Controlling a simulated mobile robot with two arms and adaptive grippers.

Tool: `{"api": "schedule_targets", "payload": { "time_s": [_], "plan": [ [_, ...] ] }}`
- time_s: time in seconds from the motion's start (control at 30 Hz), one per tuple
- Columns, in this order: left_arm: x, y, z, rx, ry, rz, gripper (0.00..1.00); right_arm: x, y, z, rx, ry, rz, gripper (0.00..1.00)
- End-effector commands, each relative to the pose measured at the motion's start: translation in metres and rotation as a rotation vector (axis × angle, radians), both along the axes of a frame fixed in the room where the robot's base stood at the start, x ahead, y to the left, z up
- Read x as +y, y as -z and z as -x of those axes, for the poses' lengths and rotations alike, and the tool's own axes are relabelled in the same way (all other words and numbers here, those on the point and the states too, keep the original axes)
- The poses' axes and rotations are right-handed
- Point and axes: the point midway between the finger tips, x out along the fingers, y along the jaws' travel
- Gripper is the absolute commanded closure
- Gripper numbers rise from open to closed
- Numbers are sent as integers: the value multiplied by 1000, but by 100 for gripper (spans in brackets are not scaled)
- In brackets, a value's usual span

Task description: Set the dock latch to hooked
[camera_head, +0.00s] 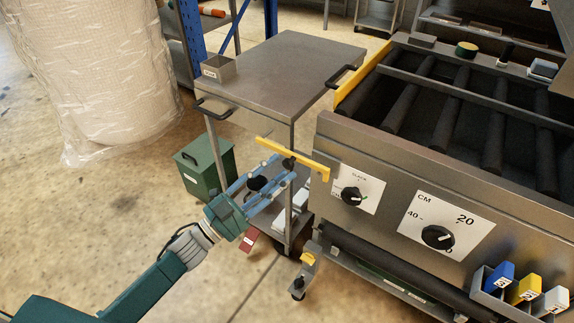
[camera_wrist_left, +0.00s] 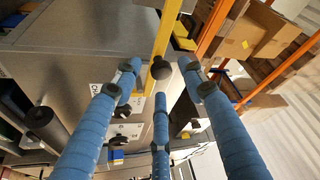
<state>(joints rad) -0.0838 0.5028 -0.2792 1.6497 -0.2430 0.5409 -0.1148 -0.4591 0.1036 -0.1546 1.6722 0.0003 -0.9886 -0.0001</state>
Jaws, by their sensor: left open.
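The dock latch is a yellow bar (camera_head: 312,170) with a black knob, at the machine's front left corner. In the head view it slants up to the left, across in front of the steel trolley's (camera_head: 285,70) near corner. Whether it catches on the trolley cannot be told. The bar (camera_wrist_left: 163,38) and its knob (camera_wrist_left: 160,69) also show in the left wrist view. My left gripper (camera_head: 280,172) has blue fingers, is open, and has its fingertips close around the knob. In the wrist view the knob lies between the spread fingertips; contact cannot be told. My right gripper is not in view.
The machine's front has two dials (camera_head: 352,196) (camera_head: 437,237) and a rack of coloured tags (camera_head: 515,285). A green box (camera_head: 205,165) stands on the floor left of the trolley. A wrapped roll (camera_head: 95,70) stands at the back left. The floor at the left is clear.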

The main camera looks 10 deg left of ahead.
Motion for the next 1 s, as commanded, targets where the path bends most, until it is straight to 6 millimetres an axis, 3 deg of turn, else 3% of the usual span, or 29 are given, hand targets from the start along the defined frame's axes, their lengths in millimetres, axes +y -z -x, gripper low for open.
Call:
{"api": "schedule_targets", "payload": {
  "time_s": [0.2,0.4,1.0],
  "plan": [
    [28,15,38,3,0,-2,59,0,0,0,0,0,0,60],
    [43,20,59,0,2,0,59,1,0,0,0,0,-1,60],
    [47,22,65,-2,1,0,59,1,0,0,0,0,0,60]
  ]
}}
